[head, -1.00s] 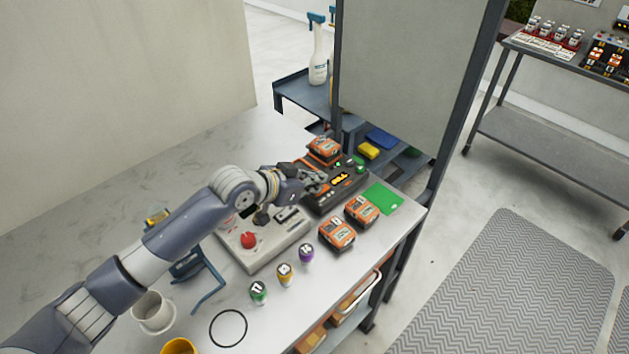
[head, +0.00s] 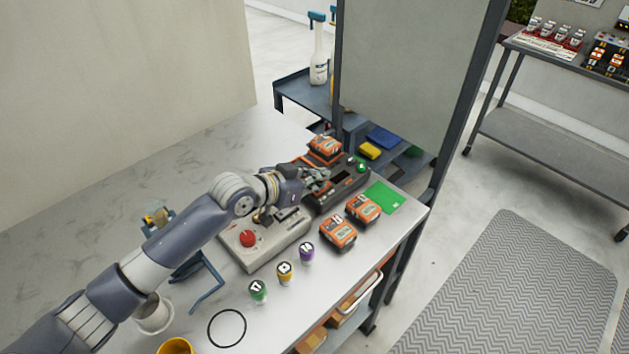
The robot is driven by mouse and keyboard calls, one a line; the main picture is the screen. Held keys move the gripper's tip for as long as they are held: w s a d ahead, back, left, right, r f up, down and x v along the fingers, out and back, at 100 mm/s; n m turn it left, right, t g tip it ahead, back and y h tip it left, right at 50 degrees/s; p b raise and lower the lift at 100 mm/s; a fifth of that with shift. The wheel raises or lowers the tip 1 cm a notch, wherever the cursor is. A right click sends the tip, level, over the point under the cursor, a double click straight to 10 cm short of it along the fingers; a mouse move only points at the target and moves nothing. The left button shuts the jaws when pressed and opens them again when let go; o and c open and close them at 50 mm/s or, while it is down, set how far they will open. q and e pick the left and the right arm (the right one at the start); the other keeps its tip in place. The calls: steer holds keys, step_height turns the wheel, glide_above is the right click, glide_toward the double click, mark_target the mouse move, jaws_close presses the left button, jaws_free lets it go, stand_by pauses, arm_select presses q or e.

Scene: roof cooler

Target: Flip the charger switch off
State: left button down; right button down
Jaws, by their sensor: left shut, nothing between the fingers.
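The charger (head: 350,187) is a dark box with orange trim at the back right of the worktable. Its display (head: 341,175) is dark, and a green spot (head: 361,167) shows on its right side. An orange battery pack (head: 325,149) sits at its back. My left gripper (head: 325,181) is shut and empty, with its fingertips at the charger's left front part. I cannot tell whether they touch it. The charger's switch is not clearly visible; the gripper covers part of that area. My right gripper is not in view.
Two orange batteries (head: 339,232) (head: 364,209) lie in front of the charger, beside a green card (head: 384,197). A grey control box with a red button (head: 247,238) stands below my left forearm. Several small coloured bottles (head: 285,273) stand near the front edge. A panel (head: 415,70) rises behind.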

arm_select(q)
steer(key=shift+r, duration=0.1)
step_height(320, 180, up, 4)
steer(key=p, duration=0.3)
steer(key=shift+w+p, duration=0.1)
steer(key=shift+p, duration=0.3)
steer(key=shift+a+r+p, duration=0.1)
steer(key=shift+r+p, duration=0.1)
steer(key=shift+p, duration=0.1)
steer(key=s+a+b, duration=0.1)
steer(key=s+a, duration=0.1)
steer(key=s+a+r, duration=0.1)
steer(key=s+a, duration=0.1)
steer(key=s+a+b, duration=0.1)
steer(key=s+a, duration=0.1)
steer(key=shift+s+r+b, duration=0.15)
steer(key=shift+r+b, duration=0.1)
steer(key=shift+b, duration=0.05)
steer(key=shift+s+a+r, duration=0.2)
steer(key=shift+s+a, duration=0.1)
